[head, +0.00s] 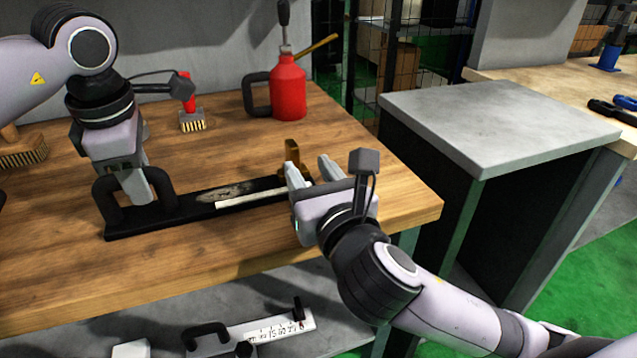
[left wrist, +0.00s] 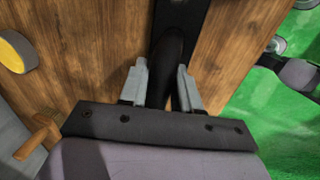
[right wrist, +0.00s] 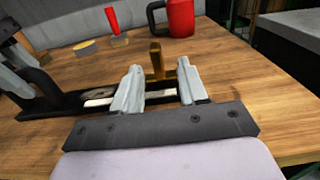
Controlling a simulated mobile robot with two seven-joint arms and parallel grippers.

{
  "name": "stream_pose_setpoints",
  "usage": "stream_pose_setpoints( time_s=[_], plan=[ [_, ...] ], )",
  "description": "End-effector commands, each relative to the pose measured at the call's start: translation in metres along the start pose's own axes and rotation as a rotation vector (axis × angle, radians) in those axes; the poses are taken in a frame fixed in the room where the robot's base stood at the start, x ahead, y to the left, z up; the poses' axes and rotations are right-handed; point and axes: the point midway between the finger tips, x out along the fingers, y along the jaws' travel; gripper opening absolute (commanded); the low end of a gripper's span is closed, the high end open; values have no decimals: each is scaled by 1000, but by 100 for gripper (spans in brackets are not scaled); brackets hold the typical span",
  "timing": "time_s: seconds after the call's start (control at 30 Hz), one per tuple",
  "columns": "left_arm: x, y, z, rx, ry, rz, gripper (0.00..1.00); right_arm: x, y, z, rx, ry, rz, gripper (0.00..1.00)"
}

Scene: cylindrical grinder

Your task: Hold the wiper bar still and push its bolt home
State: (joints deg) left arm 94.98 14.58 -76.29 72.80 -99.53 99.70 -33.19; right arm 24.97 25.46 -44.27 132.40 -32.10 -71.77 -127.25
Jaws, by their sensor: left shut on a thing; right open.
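The wiper bar (head: 180,209) is a long black bar lying on the wooden table, with a pale strip along its front side. Its black arched handle (head: 106,200) stands at the left end. My left gripper (head: 142,190) is shut on that handle; the left wrist view shows the handle (left wrist: 172,65) between the fingers. The bolt (head: 292,158) is a brass-coloured upright piece at the bar's right end; it also shows in the right wrist view (right wrist: 156,62). My right gripper (head: 309,170) is open in front of the bolt, with the bolt beyond and between its fingertips. Whether they touch is unclear.
A red oil can (head: 288,90) stands at the back of the table. A red-handled brush (head: 191,118) and another brush (head: 22,152) lie to the left. A grey-topped cabinet (head: 500,115) stands to the right.

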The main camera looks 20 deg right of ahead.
Motion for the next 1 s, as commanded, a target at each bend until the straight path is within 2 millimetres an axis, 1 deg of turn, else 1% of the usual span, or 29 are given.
stream_pose_setpoints(
  time_s=[0.03, 0.1, 0.23, 0.4, 0.67, 0.7, 0.77, 0.8, 1.0],
  plan=[
    [0, 0, 1, 4, 1, -1, 0, -8, 0, -1, 0, 2, 1, 43],
    [0, 0, 1, 4, 0, -1, 0, -16, 0, 0, 0, 1, 1, 43],
    [0, -1, 1, 4, 0, -1, 0, -27, 0, 0, -1, 1, -1, 43],
    [0, -1, 1, 4, 0, -1, 0, -31, 0, 0, -1, 0, -1, 43],
    [0, -1, 1, 4, -1, -1, 0, -30, 0, 0, -1, 0, -2, 43],
    [0, -1, 1, 4, -1, -1, 35, -30, 0, 0, -1, 0, -2, 43],
    [0, -1, 1, 4, -1, -1, 55, -30, 0, 0, -1, 0, -2, 43],
    [0, 0, 1, 4, -1, -1, 62, -30, 0, 0, -1, 0, -2, 43],
    [0, 0, 0, 2, -1, 0, 62, -30, 0, 0, -1, 0, -2, 43]
  ],
)
